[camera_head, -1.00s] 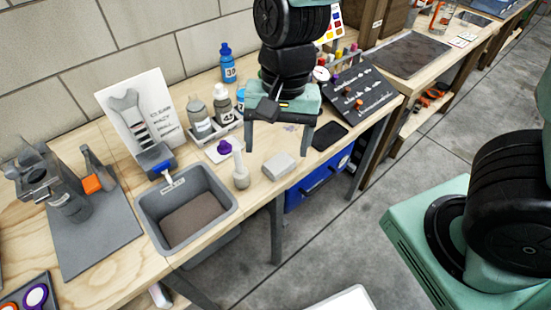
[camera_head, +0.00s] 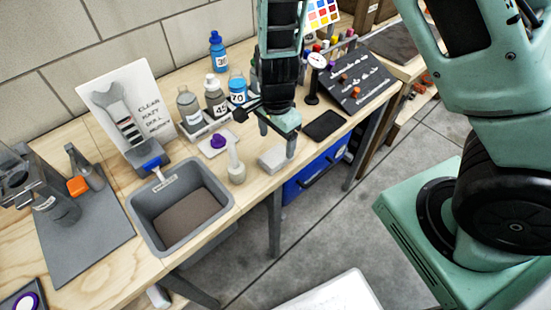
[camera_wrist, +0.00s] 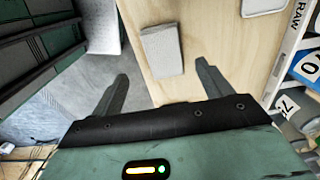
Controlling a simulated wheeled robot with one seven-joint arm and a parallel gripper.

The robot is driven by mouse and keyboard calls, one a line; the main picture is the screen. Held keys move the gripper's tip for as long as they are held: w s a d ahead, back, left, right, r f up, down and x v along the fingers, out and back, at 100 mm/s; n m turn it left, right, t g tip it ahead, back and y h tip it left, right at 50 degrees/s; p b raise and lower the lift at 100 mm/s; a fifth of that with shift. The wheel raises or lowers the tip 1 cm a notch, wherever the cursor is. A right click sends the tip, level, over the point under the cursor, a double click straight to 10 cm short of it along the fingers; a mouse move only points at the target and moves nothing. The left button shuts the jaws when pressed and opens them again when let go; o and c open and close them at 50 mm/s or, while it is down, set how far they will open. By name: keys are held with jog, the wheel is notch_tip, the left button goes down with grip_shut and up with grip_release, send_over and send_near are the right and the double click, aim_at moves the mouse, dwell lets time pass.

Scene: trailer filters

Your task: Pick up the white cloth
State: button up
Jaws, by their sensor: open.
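The white cloth (camera_head: 274,158) is a small, folded, pale grey-white block lying flat near the front edge of the workbench. In the wrist view the cloth (camera_wrist: 162,51) lies ahead of and between the two fingers, close to the bench edge. My gripper (camera_head: 277,141) is above the bench, just behind and over the cloth in the head view, with one finger overlapping the line of sight beside it. In the wrist view my gripper (camera_wrist: 160,85) is open, its fingers spread wide and nothing between them. The cloth is apart from the fingers.
A pale pestle-like item (camera_head: 236,165) stands left of the cloth, beside a grey bin (camera_head: 228,197). A dark flat pad (camera_head: 325,125) lies to the right. Numbered bottles (camera_head: 215,98) stand behind in a tray. Below the front edge are a blue drawer (camera_head: 310,182) and open floor.

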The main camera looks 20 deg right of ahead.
aim_at(276, 156)
jog(key=shift+w+f, duration=0.2)
jog(key=shift+f, duration=1.45)
jog(key=shift+w+f, duration=0.15)
jog(key=shift+f, duration=1.5)
jog(key=c, duration=1.1)
jog(key=shift+c, duration=0.2)
notch_tip(276, 156, up, 10)
jog(key=shift+p, duration=0.45)
